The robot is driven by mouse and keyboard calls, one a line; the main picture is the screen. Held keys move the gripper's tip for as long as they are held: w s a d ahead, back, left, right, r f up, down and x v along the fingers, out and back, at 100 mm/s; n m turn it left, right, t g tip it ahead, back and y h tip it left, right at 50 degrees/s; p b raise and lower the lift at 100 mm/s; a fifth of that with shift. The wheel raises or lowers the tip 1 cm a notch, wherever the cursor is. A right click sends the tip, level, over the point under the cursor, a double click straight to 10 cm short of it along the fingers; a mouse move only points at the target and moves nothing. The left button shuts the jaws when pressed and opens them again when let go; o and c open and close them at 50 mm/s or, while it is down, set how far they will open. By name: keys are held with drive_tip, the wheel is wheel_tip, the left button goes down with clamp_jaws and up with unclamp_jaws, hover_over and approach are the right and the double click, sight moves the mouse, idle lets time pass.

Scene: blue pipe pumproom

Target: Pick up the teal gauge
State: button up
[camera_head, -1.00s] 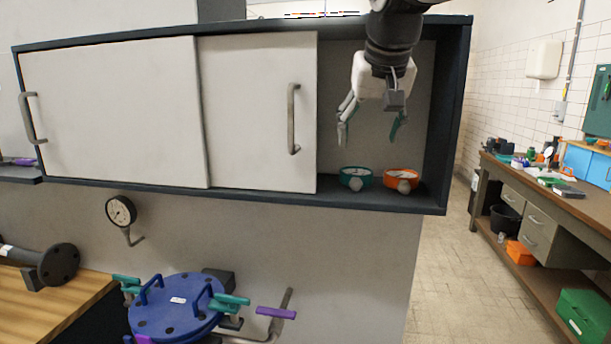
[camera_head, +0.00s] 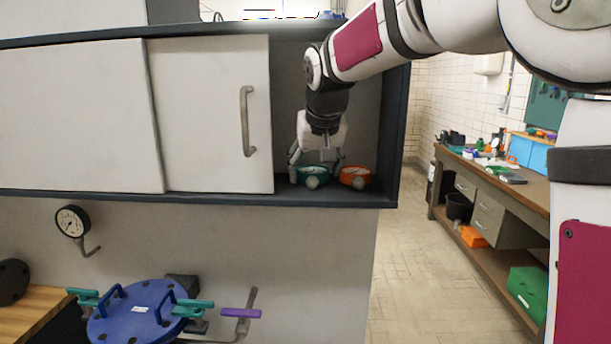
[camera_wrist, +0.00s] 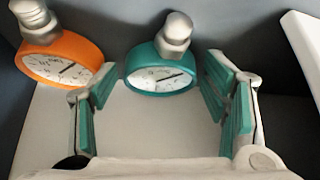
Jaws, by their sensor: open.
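Whether a finger touches the gauge I cannot tell.
An orange gauge (camera_head: 355,177) lies close to the right of the teal one in the head view. The white sliding door (camera_head: 215,110) stands to the left, and the dark cabinet side wall (camera_head: 394,130) is to the right. A workbench (camera_head: 500,180) stands farther back right.

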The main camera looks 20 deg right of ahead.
drive_tip(key=c, duration=1)
drive_tip(key=shift+c, duration=0.2)
drive_tip(key=shift+r, duration=0.15)
